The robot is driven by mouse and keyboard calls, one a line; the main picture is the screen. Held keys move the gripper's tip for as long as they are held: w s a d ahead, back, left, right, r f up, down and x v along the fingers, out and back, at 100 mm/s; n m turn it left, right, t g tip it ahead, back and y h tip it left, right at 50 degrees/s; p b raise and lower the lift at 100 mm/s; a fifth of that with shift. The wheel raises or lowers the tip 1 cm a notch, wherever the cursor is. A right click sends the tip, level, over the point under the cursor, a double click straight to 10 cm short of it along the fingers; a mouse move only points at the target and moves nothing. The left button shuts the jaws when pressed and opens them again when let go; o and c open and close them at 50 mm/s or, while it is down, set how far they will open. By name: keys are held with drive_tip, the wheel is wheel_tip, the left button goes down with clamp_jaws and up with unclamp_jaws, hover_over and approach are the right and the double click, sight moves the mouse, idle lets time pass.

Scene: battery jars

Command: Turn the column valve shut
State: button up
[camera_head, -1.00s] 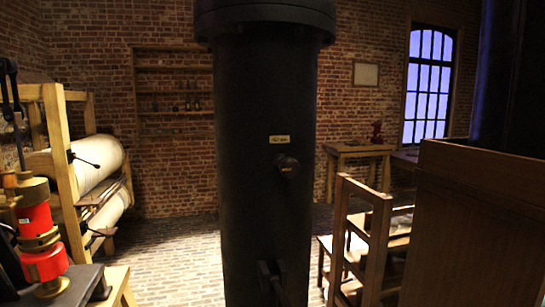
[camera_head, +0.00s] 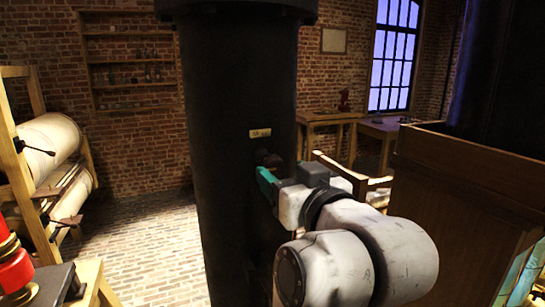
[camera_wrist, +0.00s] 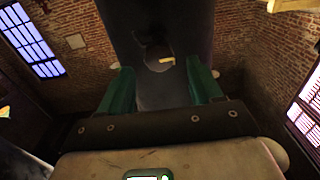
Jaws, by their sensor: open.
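The black column (camera_head: 235,110) stands upright in the middle of the head view. Its valve (camera_head: 268,158) is a small dark knob on the column's front, just below a small pale label plate (camera_head: 260,133). My gripper (camera_head: 266,180) has teal fingers and is at the knob, partly covering its lower side. In the wrist view the fingers stand apart, one on each side, with the dark knob (camera_wrist: 155,52) and the column between and beyond them. I cannot tell whether either finger touches the knob.
A wooden frame with large pale rolls (camera_head: 45,145) stands at the left, and a red and brass device (camera_head: 12,265) at lower left. A tall wooden panel (camera_head: 470,200) is close on the right. Brick floor (camera_head: 150,240) is clear left of the column.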

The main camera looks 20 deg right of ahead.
sight(276, 166)
drive_tip(key=shift+w+p, duration=0.55)
drive_tip(key=shift+w, duration=2.1)
drive_tip(key=shift+c, duration=0.2)
drive_tip(key=c, duration=1)
